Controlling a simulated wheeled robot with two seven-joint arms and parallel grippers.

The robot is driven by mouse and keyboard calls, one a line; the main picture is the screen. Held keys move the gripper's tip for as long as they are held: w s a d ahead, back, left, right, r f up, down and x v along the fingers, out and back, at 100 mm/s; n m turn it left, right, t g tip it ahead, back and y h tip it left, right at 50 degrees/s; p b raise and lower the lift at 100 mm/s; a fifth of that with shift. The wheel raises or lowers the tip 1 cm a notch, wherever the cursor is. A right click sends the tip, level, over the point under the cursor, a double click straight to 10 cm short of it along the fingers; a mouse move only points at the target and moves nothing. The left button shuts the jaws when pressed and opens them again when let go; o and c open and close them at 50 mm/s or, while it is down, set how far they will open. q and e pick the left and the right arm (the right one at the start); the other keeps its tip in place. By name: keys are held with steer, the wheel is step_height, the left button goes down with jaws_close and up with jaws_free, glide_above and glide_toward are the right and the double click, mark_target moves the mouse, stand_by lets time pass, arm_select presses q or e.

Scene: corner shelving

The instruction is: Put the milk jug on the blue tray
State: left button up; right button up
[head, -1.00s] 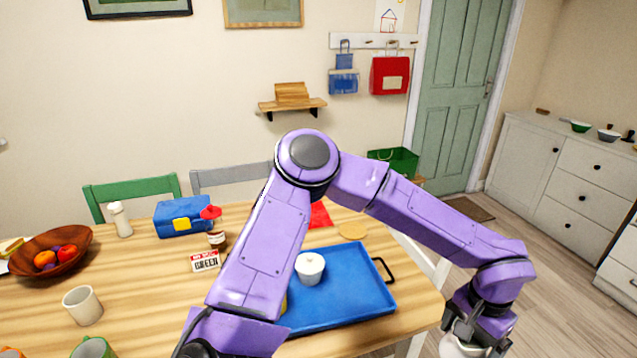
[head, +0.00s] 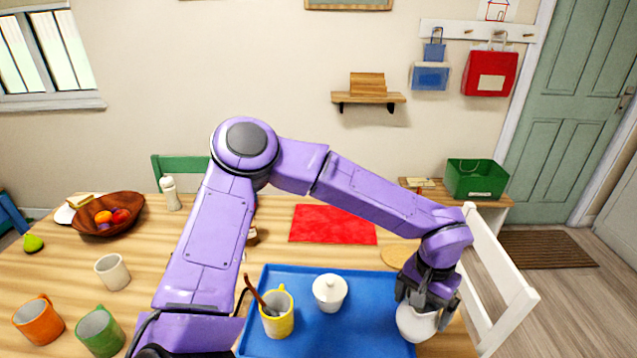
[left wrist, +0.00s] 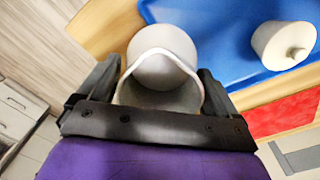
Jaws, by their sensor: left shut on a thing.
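The milk jug (head: 417,323) is white and rounded; my left gripper (head: 428,300) is shut on it. In the left wrist view the jug (left wrist: 162,65) sits between the fingers (left wrist: 160,95). The blue tray (head: 340,335) lies on the table; the jug is at its right edge in the head view. In the left wrist view bare wood shows beside the jug and the tray (left wrist: 205,35) is to its right. I cannot tell whether the jug touches anything below. My right gripper is not in view.
On the tray stand a yellow mug (head: 280,318) with a spoon and a white lidded pot (head: 330,291). A red mat (head: 332,224) and a round cork mat (head: 398,256) lie behind it. A white chair (head: 497,285) stands close right of the jug.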

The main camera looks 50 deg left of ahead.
mark_target(401, 308)
arm_select(q)
steer(key=s+n, duration=0.1)
steer(key=n, duration=0.1)
steer(key=s+a+r+n, duration=0.1)
steer(key=n, duration=0.2)
steer(key=s+a+r+n, duration=0.1)
steer(key=n, duration=0.2)
steer(key=shift+s+a+r, duration=0.15)
steer(key=shift+s+a, duration=0.1)
steer(key=s+a+r+n, duration=0.15)
steer(key=s+n, duration=0.55)
steer(key=n, duration=1)
steer(key=s+a+r+n, duration=0.15)
steer(key=s+n, duration=0.55)
steer(key=n, duration=1)
steer(key=shift+y, duration=0.4)
steer(key=w+f+b, duration=0.1)
steer(key=w+f, duration=0.3)
steer(key=w+f+b, duration=0.1)
steer(key=w+f, duration=0.3)
steer(key=w, duration=0.1)
steer(key=w+a+f+b, duration=0.1)
steer(key=w+f+b, duration=0.1)
steer(key=w+f, duration=0.2)
steer(key=shift+w+f, duration=0.15)
steer(key=shift+w, duration=0.55)
steer(key=shift+a+f, duration=0.1)
steer(key=shift+f, duration=0.1)
steer(key=shift+f, duration=0.1)
